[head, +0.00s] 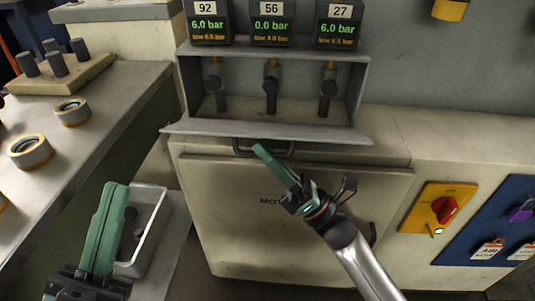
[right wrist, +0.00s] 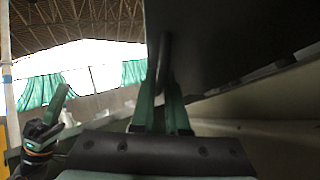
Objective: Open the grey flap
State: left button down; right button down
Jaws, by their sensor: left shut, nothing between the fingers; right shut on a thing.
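The grey flap (head: 270,129) in the head view is swung down and sticks out from the lower edge of the valve box, leaving the box front open. A dark bar handle (head: 244,150) hangs under its front edge. My right gripper (head: 260,150) is shut on this handle; in the right wrist view the green fingers (right wrist: 165,95) close around the dark handle bar (right wrist: 163,58), with the dark flap (right wrist: 220,45) above. My left gripper (head: 116,188) is shut and empty at the lower left, over a pale bin.
Several valves (head: 271,88) stand inside the open box, below pressure displays (head: 271,25). A cabinet door (head: 225,215) is below the flap. A red rotary switch (head: 445,209) is to the right. A bench with rings (head: 30,150) is at the left; the pale bin (head: 154,228) stands beside it.

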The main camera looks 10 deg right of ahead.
jog(key=shift+f+b, duration=0.4)
jog(key=shift+f, duration=0.2)
jog(key=c, duration=1.2)
grip_release()
jog(key=shift+s+f, duration=0.1)
jog(key=v, duration=1.2)
jog(key=shift+f, duration=0.15)
jog(key=shift+d, duration=0.1)
